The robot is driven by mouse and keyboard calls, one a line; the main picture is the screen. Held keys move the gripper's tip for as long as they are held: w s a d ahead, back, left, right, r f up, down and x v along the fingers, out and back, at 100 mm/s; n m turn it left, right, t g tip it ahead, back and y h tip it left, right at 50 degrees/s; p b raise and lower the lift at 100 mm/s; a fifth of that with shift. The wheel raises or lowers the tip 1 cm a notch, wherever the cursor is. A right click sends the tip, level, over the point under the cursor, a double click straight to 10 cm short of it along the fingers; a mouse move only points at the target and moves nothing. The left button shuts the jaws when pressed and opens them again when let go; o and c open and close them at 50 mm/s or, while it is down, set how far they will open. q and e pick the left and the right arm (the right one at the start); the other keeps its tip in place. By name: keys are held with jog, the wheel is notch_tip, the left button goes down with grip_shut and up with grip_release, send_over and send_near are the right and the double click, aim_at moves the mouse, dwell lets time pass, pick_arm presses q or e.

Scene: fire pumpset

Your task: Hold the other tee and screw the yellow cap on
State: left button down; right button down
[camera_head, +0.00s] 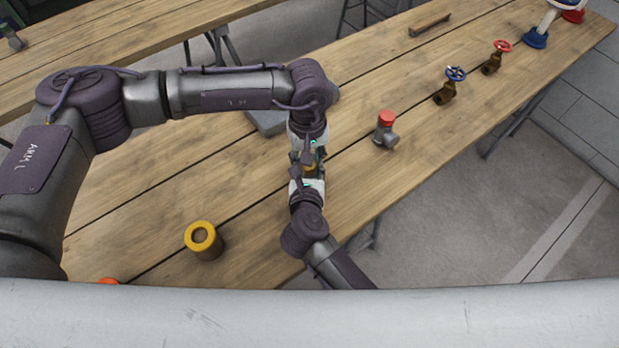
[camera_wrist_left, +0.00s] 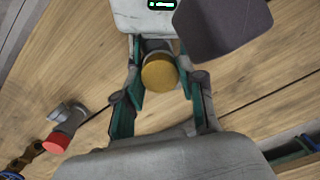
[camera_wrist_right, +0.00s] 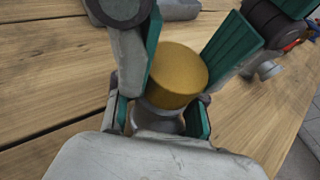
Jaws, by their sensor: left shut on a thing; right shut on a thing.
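The yellow cap (camera_wrist_right: 178,77) sits on top of the grey metal tee (camera_wrist_right: 157,117) in the right wrist view; I cannot tell how far it is threaded. My right gripper (camera_wrist_right: 160,115) is shut on the tee, with a pad on each side. My left gripper (camera_head: 308,158) comes from the opposite side and is shut on the cap, which also shows in the left wrist view (camera_wrist_left: 159,73). In the head view my right gripper (camera_head: 308,178) is just below the left, and both largely hide the tee. Another tee with a red cap (camera_head: 386,128) stands to the right.
A yellow-rimmed cylinder (camera_head: 203,240) stands at the lower left. A blue-handled valve (camera_head: 450,86) and a red-handled valve (camera_head: 496,57) stand farther right. A wooden block (camera_head: 430,24) lies at the back. A flat grey object (camera_head: 264,122) is partly behind my left arm.

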pick_arm(q)
jog(key=m, duration=0.4)
jog(key=shift+w, duration=0.1)
jog(key=m, duration=0.4)
jog(key=shift+m, duration=0.3)
jog(key=m, duration=0.8)
jog(key=c, duration=0.7)
grip_release()
